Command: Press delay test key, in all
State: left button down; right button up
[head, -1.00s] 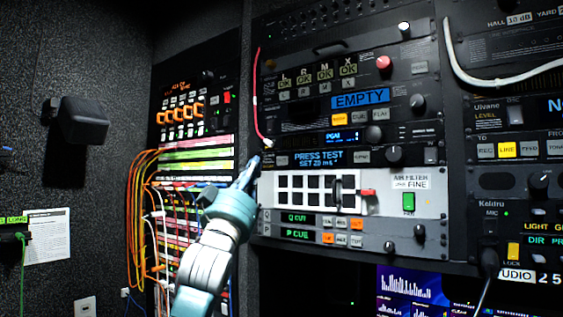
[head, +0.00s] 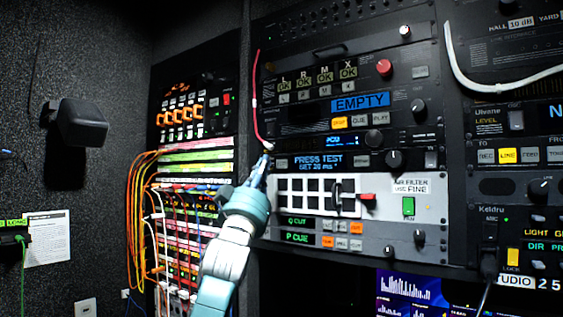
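The delay unit shows a blue display (head: 318,162) that reads "PRESS TEST" and "SET 20 ms". A small pale key (head: 282,163) sits just left of this display, and another key (head: 362,160) sits just right of it; their labels are too small to read. My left gripper (head: 262,163) reaches up from below, and its narrow fingertips look shut and empty. The tips are at the rack's left edge, a little left of the left key. I cannot tell whether they touch the panel. My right gripper is not in view.
A red cable (head: 257,100) hangs down to a plug close above my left fingertips. Orange cables (head: 135,215) loop from the patch bay on the left. A knob (head: 394,160) sticks out right of the display. A white filter panel (head: 380,208) lies below.

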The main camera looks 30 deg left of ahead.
aim_at(282, 164)
pick_arm(q)
jog(key=shift+w+d+p, duration=0.2)
jog(key=shift+w+p, duration=0.3)
jog(key=shift+w, duration=1.25)
jog(key=shift+w, duration=0.1)
jog(key=shift+w, duration=0.3)
jog(key=shift+w+r+p, duration=0.1)
jog(key=shift+w+p, duration=0.2)
jog(key=shift+p, duration=0.05)
dwell(0.6)
dwell(0.3)
jog(key=shift+s, duration=0.65)
jog(key=shift+s+b, duration=0.1)
jog(key=shift+b, duration=0.25)
